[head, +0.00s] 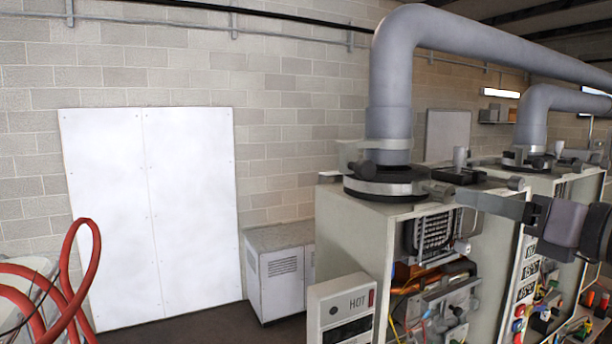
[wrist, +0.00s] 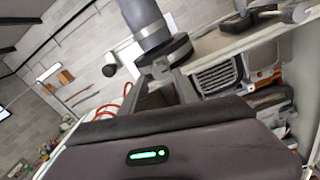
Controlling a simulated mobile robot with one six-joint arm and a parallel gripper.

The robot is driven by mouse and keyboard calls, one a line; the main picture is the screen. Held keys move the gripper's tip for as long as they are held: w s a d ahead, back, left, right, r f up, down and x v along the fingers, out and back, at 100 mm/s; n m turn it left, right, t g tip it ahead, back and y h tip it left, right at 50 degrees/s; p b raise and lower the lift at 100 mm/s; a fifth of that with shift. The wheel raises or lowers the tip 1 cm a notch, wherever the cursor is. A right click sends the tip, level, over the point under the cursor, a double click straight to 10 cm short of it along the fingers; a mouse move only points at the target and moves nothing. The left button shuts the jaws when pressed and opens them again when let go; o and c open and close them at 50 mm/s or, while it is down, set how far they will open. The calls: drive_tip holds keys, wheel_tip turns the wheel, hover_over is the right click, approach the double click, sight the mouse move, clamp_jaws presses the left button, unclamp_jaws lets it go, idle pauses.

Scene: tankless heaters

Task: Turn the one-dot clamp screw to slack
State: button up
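A grey flue pipe (head: 391,95) rises from the top of the near heater cabinet (head: 350,225). I cannot make out any dot marks. My gripper (head: 462,193) reaches in from the right, over the cabinet's front edge, apart from the knob. Its fingertips are not clear, and I see nothing held in it.
A second cabinet with its own flue pipe (head: 535,115) stands behind at the right. The near cabinet's open front shows a burner, wires and copper parts. A short grey post (head: 460,158) stands on its top. Red hoses (head: 75,270) loop at the left. Open space lies left of the cabinet.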

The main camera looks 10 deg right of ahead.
sight(450, 193)
drive_tip(key=p+x, duration=0.1)
drive_tip(key=x, duration=0.4)
drive_tip(key=shift+w, duration=0.3)
drive_tip(key=shift+w+a, duration=0.35)
drive_tip(key=shift+w, duration=0.1)
drive_tip(key=shift+s+d, duration=0.15)
drive_tip(key=shift+c, duration=1.4)
clamp_jaws()
